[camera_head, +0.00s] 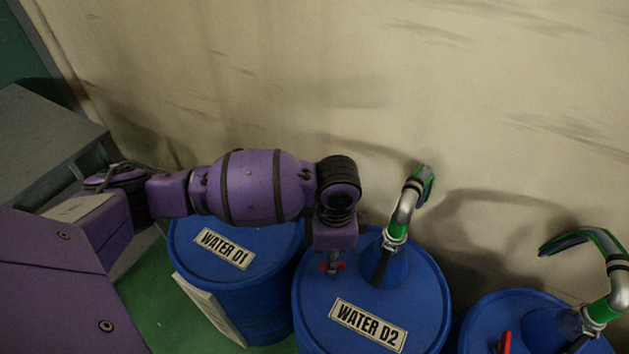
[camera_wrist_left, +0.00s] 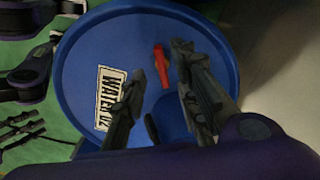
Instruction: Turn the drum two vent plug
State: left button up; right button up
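The blue drum labelled WATER D2 (camera_head: 400,300) stands at the lower middle of the head view. Its lid (camera_wrist_left: 105,45) fills much of the left wrist view. A red vent plug (camera_wrist_left: 161,65) sits on that lid; in the head view only bits of its red (camera_head: 342,267) show beside my gripper. My left gripper (camera_head: 334,268) points down over the lid. In the left wrist view its two dark fingers (camera_wrist_left: 158,64) are apart, with the plug between their tips; I cannot tell whether they touch it.
The drum WATER D1 (camera_head: 245,285) stands left, under my arm. Another blue drum (camera_head: 490,310) with a red plug (camera_head: 506,341) stands right. A metal and green pipe (camera_head: 405,210) rises from drum two close to my gripper. A pale wall (camera_head: 400,80) stands behind.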

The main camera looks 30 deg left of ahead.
pick_arm(q)
jog(key=shift+w+f, duration=0.15)
jog(key=shift+f, duration=0.75)
jog(key=shift+w+f, duration=0.1)
jog(key=shift+f, duration=0.75)
grip_shut()
